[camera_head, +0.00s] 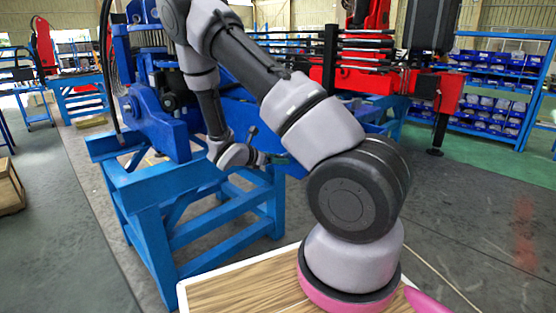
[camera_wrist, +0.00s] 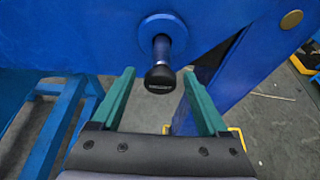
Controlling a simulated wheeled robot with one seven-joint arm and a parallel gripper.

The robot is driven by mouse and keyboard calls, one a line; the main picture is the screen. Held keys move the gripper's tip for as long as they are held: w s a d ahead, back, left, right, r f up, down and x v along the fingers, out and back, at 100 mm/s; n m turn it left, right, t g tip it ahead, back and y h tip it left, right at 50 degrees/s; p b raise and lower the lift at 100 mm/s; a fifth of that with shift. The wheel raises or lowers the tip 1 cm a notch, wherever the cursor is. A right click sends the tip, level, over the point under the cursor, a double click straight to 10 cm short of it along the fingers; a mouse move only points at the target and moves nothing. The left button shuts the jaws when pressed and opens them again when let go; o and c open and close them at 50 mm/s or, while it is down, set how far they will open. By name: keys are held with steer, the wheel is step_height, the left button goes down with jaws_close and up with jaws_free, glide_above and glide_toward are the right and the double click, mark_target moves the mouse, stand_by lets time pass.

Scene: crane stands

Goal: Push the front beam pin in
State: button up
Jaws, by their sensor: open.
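In the wrist view a pin with a black round end cap (camera_wrist: 159,78) sticks out of a blue beam (camera_wrist: 75,32) through a round blue collar. It is the only pin I see there. My gripper (camera_wrist: 158,88) is open, with two green fingers, one on each side of the pin's end. The fingers look apart from the pin, and nothing is held between them. In the head view my gripper (camera_head: 266,160) is small beside the blue crane part on the stand, and the pin cannot be made out there.
A blue steel stand (camera_head: 150,195) carries the blue crane assembly (camera_head: 165,125). Its legs and cross bars are close below my gripper. A slanted blue beam (camera_wrist: 232,80) lies right of the pin in the wrist view. Open grey floor (camera_head: 65,230) lies left of the stand.

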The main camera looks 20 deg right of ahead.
steer(key=shift+w+d+f, duration=0.15)
steer(key=shift+d+f, duration=0.05)
steer(key=shift+d, duration=0.3)
jaws_close()
stand_by(1.2)
